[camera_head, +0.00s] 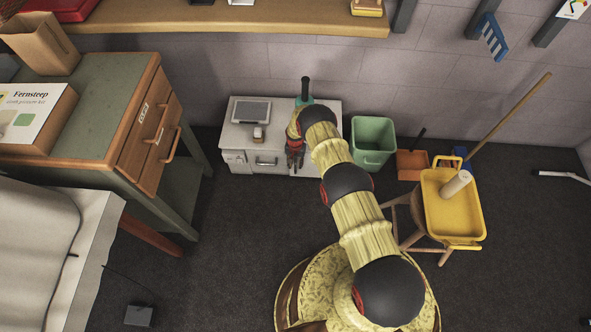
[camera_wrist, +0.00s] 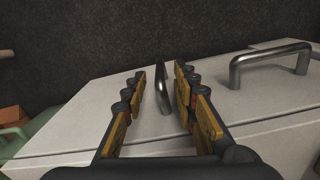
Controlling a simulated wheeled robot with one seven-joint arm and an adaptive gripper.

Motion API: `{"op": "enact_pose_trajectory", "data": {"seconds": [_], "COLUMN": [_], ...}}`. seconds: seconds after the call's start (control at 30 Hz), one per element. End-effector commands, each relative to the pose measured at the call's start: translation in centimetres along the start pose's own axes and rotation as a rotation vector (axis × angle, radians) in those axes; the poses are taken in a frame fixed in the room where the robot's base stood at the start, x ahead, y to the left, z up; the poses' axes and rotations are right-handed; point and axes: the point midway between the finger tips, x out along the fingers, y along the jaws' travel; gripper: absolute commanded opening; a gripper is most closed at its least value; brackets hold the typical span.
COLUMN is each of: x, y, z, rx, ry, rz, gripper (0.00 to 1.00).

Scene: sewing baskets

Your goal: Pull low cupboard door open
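The low cupboard (camera_head: 238,133) is a small white unit against the back wall. Its front looks shut in the head view. My gripper (camera_head: 295,161) is at the right part of its front, and my arm hides much of that side. In the wrist view, my gripper (camera_wrist: 160,76) is open, with one finger on each side of a grey metal handle (camera_wrist: 162,92). I see gaps beside the handle, so the fingers do not look closed on it. A second bar handle (camera_wrist: 268,62) is on the neighbouring front panel; it also shows in the head view (camera_head: 266,162).
A tablet-like item (camera_head: 251,111) lies on the cupboard top. A stool with a yellow tray (camera_head: 453,215) is further right. A green-topped drawer desk (camera_head: 95,95) stands left. Dark floor before the cupboard is clear.

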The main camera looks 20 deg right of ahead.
Motion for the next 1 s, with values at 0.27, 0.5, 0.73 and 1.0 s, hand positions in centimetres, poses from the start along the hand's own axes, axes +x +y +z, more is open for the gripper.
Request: {"op": "enact_pose_trajectory", "data": {"seconds": [0.27,0.5,0.73,1.0], "x": [4.2,4.8,4.8,4.8], "y": [0.0,0.0,0.0,0.0], "z": [0.0,-0.1,0.0,0.0], "rx": [0.000,0.000,-0.001,-0.001], "ry": [0.000,0.001,0.000,0.000], "rz": [0.000,-0.001,-0.001,-0.001], "gripper": [0.29,0.29,0.26,0.10]}}
